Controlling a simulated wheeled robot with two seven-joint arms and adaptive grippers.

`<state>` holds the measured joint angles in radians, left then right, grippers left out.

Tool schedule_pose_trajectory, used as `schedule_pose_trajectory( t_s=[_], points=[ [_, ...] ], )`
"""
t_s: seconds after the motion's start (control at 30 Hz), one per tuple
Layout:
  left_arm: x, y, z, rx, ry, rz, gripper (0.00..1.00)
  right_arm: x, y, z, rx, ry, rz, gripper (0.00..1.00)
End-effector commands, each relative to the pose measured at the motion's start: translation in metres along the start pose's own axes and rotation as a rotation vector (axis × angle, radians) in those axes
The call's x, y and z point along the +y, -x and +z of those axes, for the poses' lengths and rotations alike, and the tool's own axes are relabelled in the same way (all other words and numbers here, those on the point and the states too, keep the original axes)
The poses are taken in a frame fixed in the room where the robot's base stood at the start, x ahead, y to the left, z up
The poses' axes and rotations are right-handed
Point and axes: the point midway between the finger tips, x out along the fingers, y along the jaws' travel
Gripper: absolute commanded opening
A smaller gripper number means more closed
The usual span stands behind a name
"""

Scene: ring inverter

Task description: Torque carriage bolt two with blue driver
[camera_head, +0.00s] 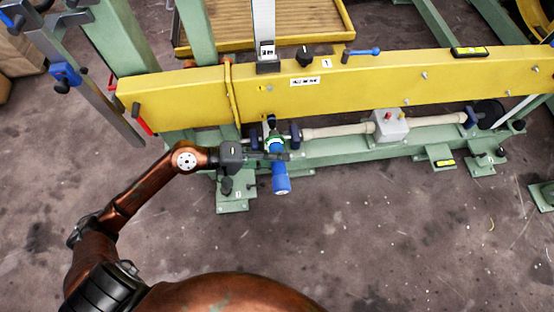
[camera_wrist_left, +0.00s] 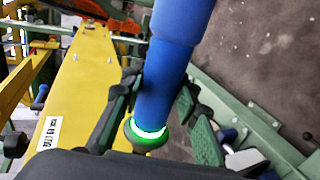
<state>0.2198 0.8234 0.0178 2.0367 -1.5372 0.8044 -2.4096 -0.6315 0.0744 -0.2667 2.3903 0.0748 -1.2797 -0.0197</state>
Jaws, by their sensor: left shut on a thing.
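The blue driver (camera_head: 281,180) is at the front of the yellow beam, left of the middle in the head view. My left gripper (camera_head: 276,156) is shut on it from the left. A green ring glows on the driver beside the fingers. In the left wrist view, the blue driver (camera_wrist_left: 165,75) runs between the two dark fingers of my left gripper (camera_wrist_left: 160,112), with the lit green ring at its lower end. The driver's far tip and any bolt at it are hidden or too small to tell. I cannot tell which bolt is carriage bolt two. My right gripper is not in view.
The yellow beam (camera_head: 180,92) crosses the green frame. Several small bolts, one of them a bolt (camera_head: 424,76), sit on its face. A pale shaft (camera_head: 340,130) and a grey box with red buttons (camera_head: 391,126) lie to the right. The floor in front is clear.

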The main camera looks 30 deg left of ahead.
Motion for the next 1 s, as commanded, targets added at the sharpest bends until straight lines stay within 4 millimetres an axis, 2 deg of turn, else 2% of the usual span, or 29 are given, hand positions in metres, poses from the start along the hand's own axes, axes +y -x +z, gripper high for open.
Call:
schedule_pose_trajectory(
  t_s=[1.0],
  points=[
    [0.002,0.001,-0.014,0.005,-0.002,0.005,0.0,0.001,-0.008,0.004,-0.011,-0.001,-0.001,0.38]
  ],
)
